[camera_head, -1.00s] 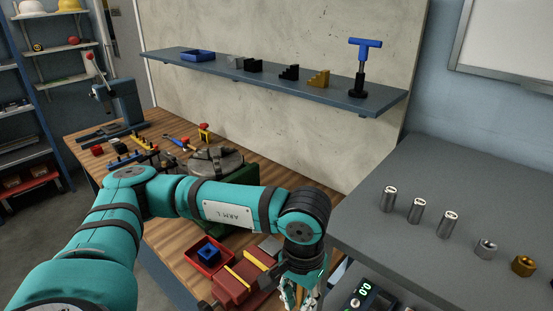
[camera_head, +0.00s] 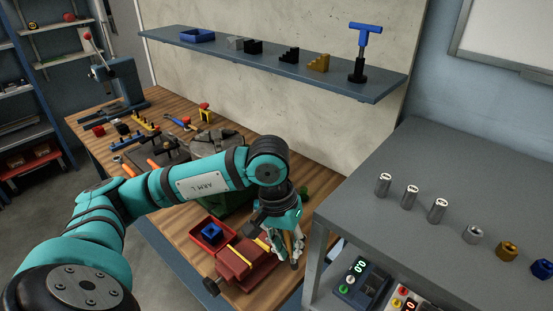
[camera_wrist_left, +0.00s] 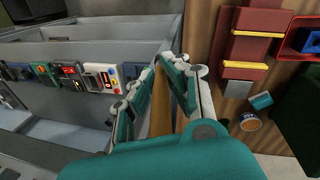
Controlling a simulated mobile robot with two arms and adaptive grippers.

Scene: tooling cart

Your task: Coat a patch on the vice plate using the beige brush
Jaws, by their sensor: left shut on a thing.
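The red vice (camera_head: 232,268), with yellow strips along its jaws, sits on the wooden bench's near right part. It also shows at the upper right of the left wrist view (camera_wrist_left: 252,48). My left gripper (camera_head: 289,247) is just right of the vice, pointing down. In the left wrist view its fingers (camera_wrist_left: 168,85) are shut around a tan handle (camera_wrist_left: 160,108), which appears to be the beige brush. The brush's bristle end is hidden. I cannot make out a separate plate on the vice. My right gripper is not in view.
A red tray (camera_head: 203,243) holding a blue part lies left of the vice. A small tin (camera_wrist_left: 250,121) stands near the vice in the wrist view. The grey cart (camera_head: 400,150) with metal cylinders is at right. A shelf (camera_head: 290,69) runs along the wall.

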